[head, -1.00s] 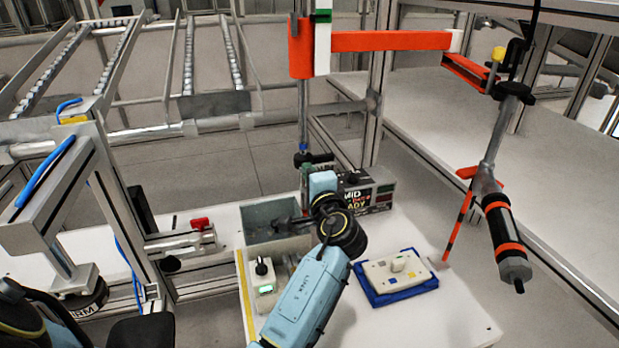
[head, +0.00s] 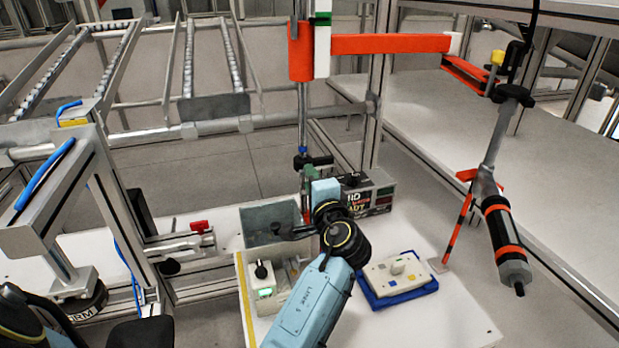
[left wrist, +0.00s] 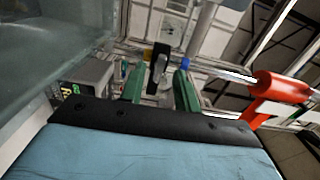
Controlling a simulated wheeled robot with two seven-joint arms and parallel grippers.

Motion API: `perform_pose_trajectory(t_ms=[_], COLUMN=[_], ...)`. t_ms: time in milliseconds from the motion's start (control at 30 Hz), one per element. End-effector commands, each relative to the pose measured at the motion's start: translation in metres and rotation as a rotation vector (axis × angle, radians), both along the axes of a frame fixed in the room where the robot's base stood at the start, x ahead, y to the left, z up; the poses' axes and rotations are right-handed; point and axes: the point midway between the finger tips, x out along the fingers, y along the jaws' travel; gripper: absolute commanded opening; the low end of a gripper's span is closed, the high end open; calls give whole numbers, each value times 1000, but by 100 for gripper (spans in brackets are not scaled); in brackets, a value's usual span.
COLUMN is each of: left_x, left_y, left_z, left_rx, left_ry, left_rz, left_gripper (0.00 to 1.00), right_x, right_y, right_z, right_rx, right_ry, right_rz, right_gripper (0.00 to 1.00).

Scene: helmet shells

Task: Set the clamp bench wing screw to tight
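My left gripper (head: 316,166), at the end of the light-blue arm, is beside the upright pole behind the bench. In the left wrist view its two green fingers (left wrist: 160,82) stand apart, with a clear gap. A small silver wing-shaped piece on a dark plate, which looks like the wing screw (left wrist: 159,64), shows between and beyond the fingertips. I cannot tell whether a finger touches it. In the head view the gripper and the black clamp on the pole (head: 301,161) overlap, so the screw is not clear there. My right gripper is not in view.
A box with lettering (head: 377,201) stands close by the gripper. A grey bin (head: 268,218), a switch box (head: 262,282) and a blue tray (head: 405,294) with a white knobbed block sit on the bench. An orange arm (head: 390,43) spans above; a hanging tool (head: 503,235) is at right.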

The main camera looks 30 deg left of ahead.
Motion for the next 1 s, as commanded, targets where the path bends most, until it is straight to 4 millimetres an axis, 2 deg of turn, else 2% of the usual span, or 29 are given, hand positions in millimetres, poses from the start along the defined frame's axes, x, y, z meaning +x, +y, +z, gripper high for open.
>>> perform_pose_trajectory(t_ms=[300, 500, 700, 1000], left_x=[-46, -68, -76, -76], left_y=[-55, -80, -89, -90], left_z=[-1, 0, 1, 1], left_rx=[-4, -1, -1, -1], left_ry=[0, 0, -2, -2], left_rz=[-2, -2, -1, -1], left_gripper=[32, 32, 32, 32], right_x=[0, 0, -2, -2], right_y=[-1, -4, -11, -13], right_z=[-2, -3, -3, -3], right_rx=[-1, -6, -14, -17], right_ry=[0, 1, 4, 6], right_rz=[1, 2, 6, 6], right_gripper=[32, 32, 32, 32])
